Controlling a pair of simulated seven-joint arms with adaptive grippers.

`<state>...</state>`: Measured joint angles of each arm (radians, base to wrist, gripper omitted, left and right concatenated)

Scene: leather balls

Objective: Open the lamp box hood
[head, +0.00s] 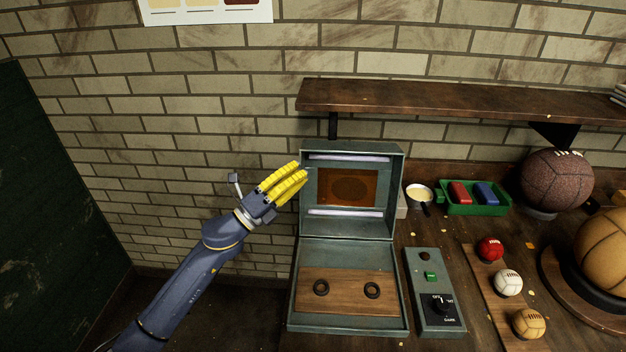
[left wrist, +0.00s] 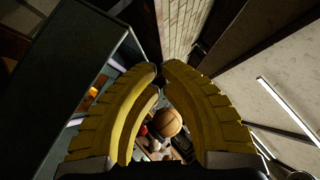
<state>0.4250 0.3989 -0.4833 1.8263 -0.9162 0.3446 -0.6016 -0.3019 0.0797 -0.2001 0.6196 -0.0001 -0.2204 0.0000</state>
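The lamp box (head: 347,238) is a grey-green case on the table with its hood (head: 393,170) standing raised at the back. Two lit white tubes and an orange-brown panel (head: 346,188) show inside the hood. The base holds a wooden board (head: 346,292) with two black rings. My left gripper (head: 303,172) has yellow fingers at the hood's left edge; whether they touch it is unclear. In the left wrist view its fingertips (left wrist: 159,70) come nearly together, with nothing visible held between them. My right gripper is not in view.
A control box (head: 435,292) with a green button and dial stands right of the lamp box. Further right are a green tray (head: 474,208), small balls on a wooden strip and larger balls. A shelf (head: 450,101) hangs above.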

